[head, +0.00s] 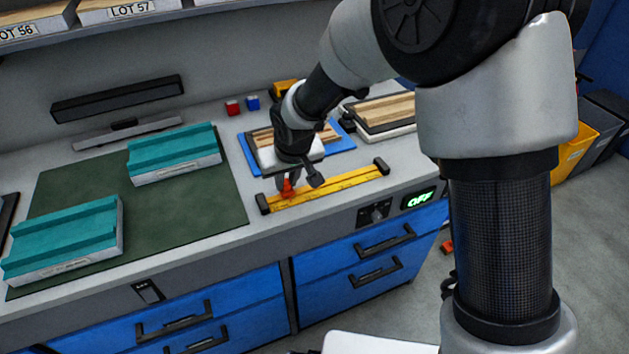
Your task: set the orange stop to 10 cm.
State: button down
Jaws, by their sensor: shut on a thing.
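The orange stop (287,189) sits on the yellow ruler rail (345,182), near the rail's left end. The rail lies along the front part of the worktop, with a black block at each end. My gripper (287,183) points down over the rail and is shut on the orange stop. The fingers hide part of the stop. The ruler's marks are too small to read, so I cannot tell the stop's exact position.
Behind my gripper are a blue mat (343,137) with wooden pieces and a tray (385,114) of wood strips. Two teal blocks (174,149) are on the green mat (150,205) at left.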

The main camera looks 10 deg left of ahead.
aim_at(273, 200)
jog(key=shift+s+a+b, duration=0.3)
jog(key=shift+s+a, duration=0.25)
jog(key=shift+a, duration=0.25)
jog(key=shift+s+a+b, duration=0.25)
jog(key=shift+s+a, duration=0.3)
jog(key=shift+a, duration=0.2)
jog(key=c, duration=1.6)
grip_release()
jog(key=shift+s+a, duration=0.1)
jog(key=shift+a, duration=0.05)
jog(key=shift+c, duration=0.2)
jog(key=shift+r, duration=0.2)
jog(key=p+v, duration=0.2)
jog(key=v, duration=1.5)
